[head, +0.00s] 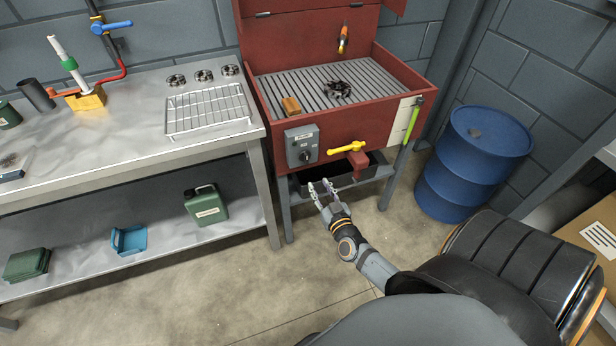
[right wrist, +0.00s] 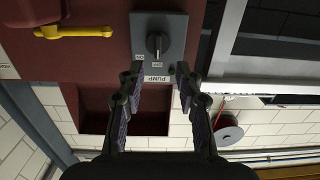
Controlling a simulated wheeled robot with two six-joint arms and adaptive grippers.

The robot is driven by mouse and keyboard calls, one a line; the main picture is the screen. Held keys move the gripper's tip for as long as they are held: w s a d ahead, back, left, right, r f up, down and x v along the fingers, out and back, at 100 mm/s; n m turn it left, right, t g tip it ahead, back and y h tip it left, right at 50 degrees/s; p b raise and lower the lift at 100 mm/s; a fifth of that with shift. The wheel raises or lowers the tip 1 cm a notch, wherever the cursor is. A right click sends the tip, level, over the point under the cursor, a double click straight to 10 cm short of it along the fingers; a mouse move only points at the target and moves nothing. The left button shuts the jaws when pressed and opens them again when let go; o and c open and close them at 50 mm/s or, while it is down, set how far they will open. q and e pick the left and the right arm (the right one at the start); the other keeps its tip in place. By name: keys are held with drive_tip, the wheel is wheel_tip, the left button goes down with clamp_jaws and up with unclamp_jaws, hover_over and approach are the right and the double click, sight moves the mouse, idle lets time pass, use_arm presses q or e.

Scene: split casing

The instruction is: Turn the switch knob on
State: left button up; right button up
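The switch knob (head: 306,157) is a small dark dial on a grey switch box (head: 291,148) on the front of the red washing cabinet. In the right wrist view, which is upside down, the knob (right wrist: 156,43) has its grip bar roughly upright on the box (right wrist: 174,26), by small position labels and a PUMP label (right wrist: 157,79). My right gripper (head: 321,186) is open and empty, below and in front of the box. In the right wrist view its fingers (right wrist: 159,70) are spread either side of the PUMP label, short of the knob. My left gripper is not in view.
A yellow valve handle (head: 345,148) sticks out right of the switch box, above a red spout (head: 358,161). A dark bin (head: 338,172) is under the cabinet. A steel workbench (head: 120,137) stands left and a blue drum (head: 470,165) right. Floor in front is clear.

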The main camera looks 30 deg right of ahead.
sight(307, 159)
drive_tip(key=x, duration=0.3)
drive_tip(key=r+b+x, duration=0.1)
drive_tip(key=x, duration=0.6)
drive_tip(key=shift+w+d+r, duration=0.2)
drive_tip(key=shift+w+r, duration=0.2)
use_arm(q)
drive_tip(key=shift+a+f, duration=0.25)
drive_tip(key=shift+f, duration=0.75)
use_arm(e)
drive_tip(key=shift+c, duration=0.4)
clamp_jaws()
